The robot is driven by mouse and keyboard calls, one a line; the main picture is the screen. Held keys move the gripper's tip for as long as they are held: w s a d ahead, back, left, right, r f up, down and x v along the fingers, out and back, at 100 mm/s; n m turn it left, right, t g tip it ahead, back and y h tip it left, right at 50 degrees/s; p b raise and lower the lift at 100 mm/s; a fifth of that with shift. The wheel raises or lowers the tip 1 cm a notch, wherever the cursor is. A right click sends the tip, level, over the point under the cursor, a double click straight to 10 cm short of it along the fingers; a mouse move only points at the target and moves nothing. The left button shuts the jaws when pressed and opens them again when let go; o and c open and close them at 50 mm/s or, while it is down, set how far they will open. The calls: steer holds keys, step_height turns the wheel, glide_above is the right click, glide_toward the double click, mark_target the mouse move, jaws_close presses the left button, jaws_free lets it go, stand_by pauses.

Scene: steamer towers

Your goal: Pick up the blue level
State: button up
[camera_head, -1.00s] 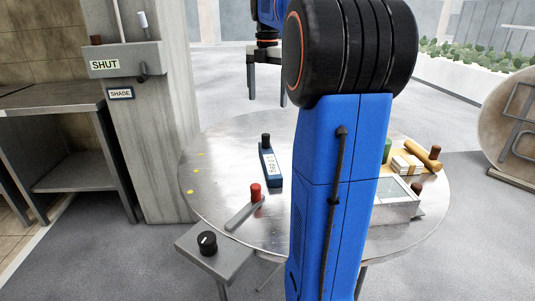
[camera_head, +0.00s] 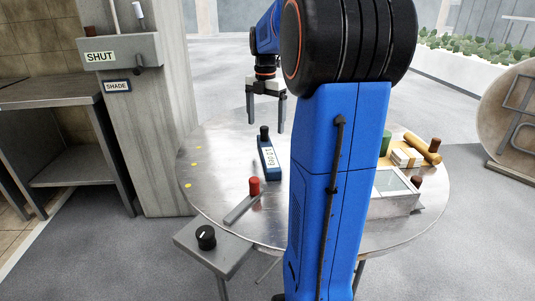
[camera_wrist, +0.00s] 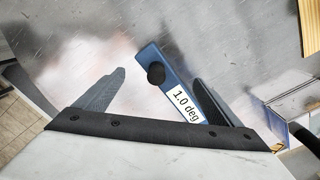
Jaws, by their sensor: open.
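The blue level (camera_head: 270,158) lies on the round metal table, with a black knob at its far end and a white label. In the wrist view the blue level (camera_wrist: 172,82) shows its black knob and the label "1.0 deg", and its lower part is hidden behind the gripper body. My gripper (camera_head: 265,126) is open and empty, with its fingers pointing down above the level. In the wrist view the open fingers (camera_wrist: 158,82) straddle the view, with the level nearer the right finger. I see no contact between them.
The round table (camera_head: 225,165) also holds a red-knobbed grey bar (camera_head: 243,205), a glass-topped box (camera_head: 393,190), and a wooden tray with a roll and white blocks (camera_head: 408,156). A grey shelf with a black knob (camera_head: 206,238) juts from the table's front left. The table's left side is mostly clear.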

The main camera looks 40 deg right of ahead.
mark_target(264, 127)
steer(key=shift+w+a+f, duration=0.1)
steer(key=shift+f, duration=1.25)
steer(key=shift+w+f, duration=0.1)
steer(key=shift+f, duration=1.2)
steer(key=shift+c, duration=0.5)
steer(key=c, duration=2.1)
